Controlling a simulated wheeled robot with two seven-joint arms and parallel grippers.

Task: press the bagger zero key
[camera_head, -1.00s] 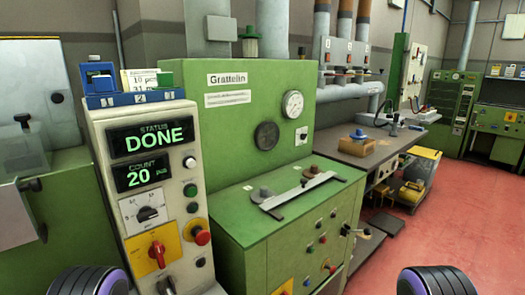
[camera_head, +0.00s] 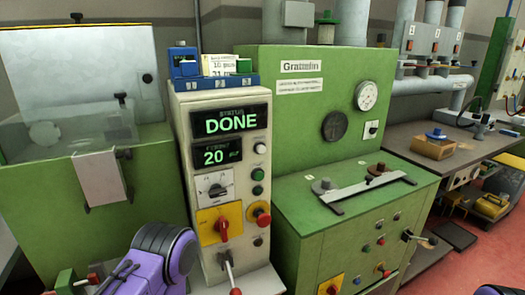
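The bagger's cream control column (camera_head: 184,135) stands left of centre. Its status display (camera_head: 231,121) reads DONE in green and its count display (camera_head: 217,154) reads 20. Right of the displays are a white button (camera_head: 260,149), a green button (camera_head: 258,174) and a black button (camera_head: 257,190). Their labels are too small to read, so I cannot tell which is the zero key. My purple left arm shows at the bottom left, in front of the column's lower left side; no gripper fingers are clearly visible.
Below the buttons are a red stop button (camera_head: 262,216), a red rotary switch (camera_head: 222,228) and a lever (camera_head: 230,275). A blue tray (camera_head: 212,84) with small items tops the column. The green Grattelin machine (camera_head: 300,120) stands right; a lidded green bin (camera_head: 50,205) stands left.

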